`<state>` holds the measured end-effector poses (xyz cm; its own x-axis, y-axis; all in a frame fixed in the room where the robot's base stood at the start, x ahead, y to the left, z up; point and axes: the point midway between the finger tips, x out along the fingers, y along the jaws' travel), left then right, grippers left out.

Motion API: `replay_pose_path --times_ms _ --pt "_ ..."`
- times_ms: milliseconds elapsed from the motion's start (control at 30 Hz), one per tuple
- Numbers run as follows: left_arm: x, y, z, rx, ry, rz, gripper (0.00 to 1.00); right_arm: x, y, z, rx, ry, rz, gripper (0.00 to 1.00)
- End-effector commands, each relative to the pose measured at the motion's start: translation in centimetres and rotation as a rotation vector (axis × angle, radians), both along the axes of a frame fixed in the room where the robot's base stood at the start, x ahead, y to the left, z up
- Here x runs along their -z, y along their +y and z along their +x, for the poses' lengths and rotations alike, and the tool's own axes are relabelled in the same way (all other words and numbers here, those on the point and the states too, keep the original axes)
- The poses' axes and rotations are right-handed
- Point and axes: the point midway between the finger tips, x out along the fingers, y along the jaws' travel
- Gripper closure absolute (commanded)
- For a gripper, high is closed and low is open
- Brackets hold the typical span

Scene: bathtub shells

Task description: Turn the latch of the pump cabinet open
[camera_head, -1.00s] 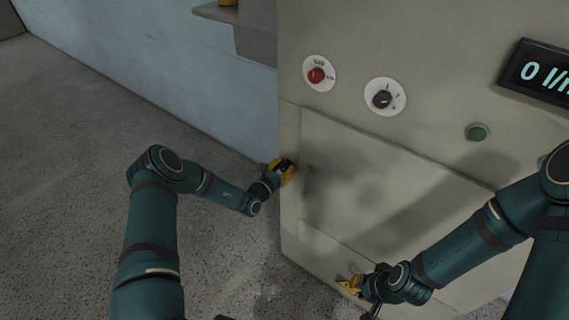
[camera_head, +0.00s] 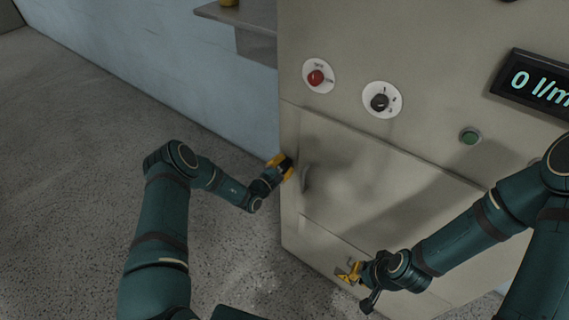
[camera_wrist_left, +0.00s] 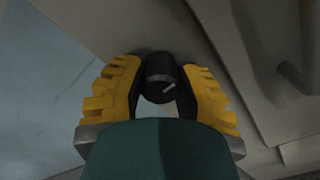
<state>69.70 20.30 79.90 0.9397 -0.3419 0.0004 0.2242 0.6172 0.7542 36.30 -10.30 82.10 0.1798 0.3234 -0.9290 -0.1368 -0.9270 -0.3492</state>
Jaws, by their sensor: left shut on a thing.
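The beige pump cabinet (camera_head: 410,60) fills the right of the head view, with a flat door panel (camera_head: 375,180) on its front. My left gripper (camera_head: 283,165) is at the panel's left edge. In the left wrist view its yellow fingers stand on both sides of a dark round latch knob (camera_wrist_left: 161,80), shut on it. A short white mark on the knob points up and right. In the head view the gripper hides the knob. My right gripper (camera_head: 350,273) is low in front of the cabinet, small in view; its finger gap is unclear.
Above the panel are a red knob (camera_head: 316,78), a black selector (camera_head: 380,102), a green button (camera_head: 470,136) and a lit display (camera_head: 538,82). A handle (camera_head: 307,178) stands out right of my left gripper. A shelf (camera_head: 245,22) is on the blue wall. Floor at left is clear.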

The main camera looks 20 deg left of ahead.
Motion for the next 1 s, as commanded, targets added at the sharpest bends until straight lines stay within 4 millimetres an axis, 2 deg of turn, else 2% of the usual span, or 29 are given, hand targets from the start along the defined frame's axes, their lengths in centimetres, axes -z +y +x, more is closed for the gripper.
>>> replay_pose_path --times_ms 667,700,733,1000 --pt "0.08 0.16 0.02 -0.002 -0.019 0.057 1.00 -0.18 -0.01 0.07 0.001 -0.002 0.000 1.00" --pt "0.08 0.16 0.02 -0.002 -0.019 0.057 0.57 -0.18 -0.01 0.07 0.001 -0.002 0.000 1.00" --pt "0.07 0.17 0.02 -0.002 -0.019 0.057 0.53 -0.18 -0.01 0.07 0.001 -0.002 0.000 1.00" --pt "0.01 0.09 0.00 -0.001 -0.020 0.055 0.53 -0.19 -0.01 0.06 0.000 -0.001 0.000 1.00"
